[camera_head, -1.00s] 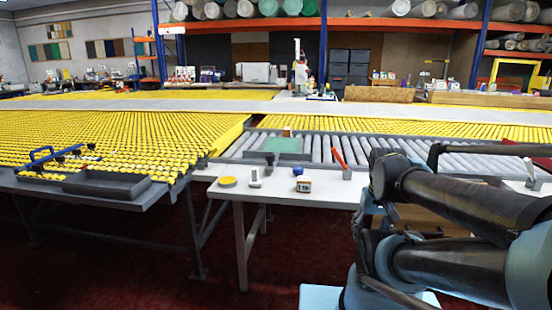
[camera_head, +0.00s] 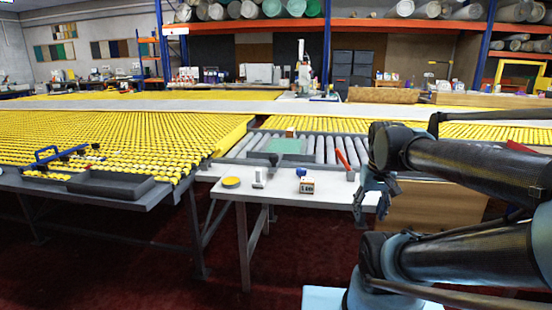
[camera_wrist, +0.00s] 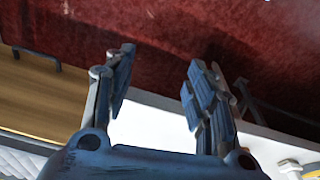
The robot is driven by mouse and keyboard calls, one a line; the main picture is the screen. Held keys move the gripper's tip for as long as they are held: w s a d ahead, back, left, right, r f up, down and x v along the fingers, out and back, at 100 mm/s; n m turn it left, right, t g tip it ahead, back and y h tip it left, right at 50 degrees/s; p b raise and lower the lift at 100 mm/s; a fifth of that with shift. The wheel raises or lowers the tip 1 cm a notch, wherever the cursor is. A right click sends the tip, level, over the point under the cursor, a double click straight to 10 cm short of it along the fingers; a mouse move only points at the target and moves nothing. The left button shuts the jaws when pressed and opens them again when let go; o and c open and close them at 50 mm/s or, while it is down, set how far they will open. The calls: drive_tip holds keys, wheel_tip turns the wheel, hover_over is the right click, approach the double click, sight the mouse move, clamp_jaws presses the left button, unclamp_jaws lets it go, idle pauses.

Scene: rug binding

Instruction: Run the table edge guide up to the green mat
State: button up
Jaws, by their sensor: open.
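The green mat (camera_head: 285,146) lies flat on the grey rollers behind the small white table. A dark bar with a blue handle (camera_head: 46,154) on the left table looks like the edge guide, though I cannot be sure; it is well to the left of the mat. My gripper (camera_head: 368,200) hangs at the right end of the white table, partly dark against my arm. In the wrist view my gripper (camera_wrist: 160,68) has its fingers apart and nothing between them, above the table edge and red floor.
A black tray (camera_head: 108,185) sits on the left table. A brown block (camera_head: 290,133) stands behind the mat.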

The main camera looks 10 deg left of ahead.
drive_tip(key=w+a+r+n, duration=0.2)
drive_tip(key=w+a+r, duration=0.3)
drive_tip(key=w+r, duration=0.35)
wheel_tip(320, 180, up, 15)
drive_tip(key=n+g, duration=0.2)
drive_tip(key=n, duration=0.3)
hover_over(274, 156)
wheel_tip(274, 156, down, 18)
drive_tip(key=shift+w+r, duration=0.1)
drive_tip(key=shift+w, duration=0.05)
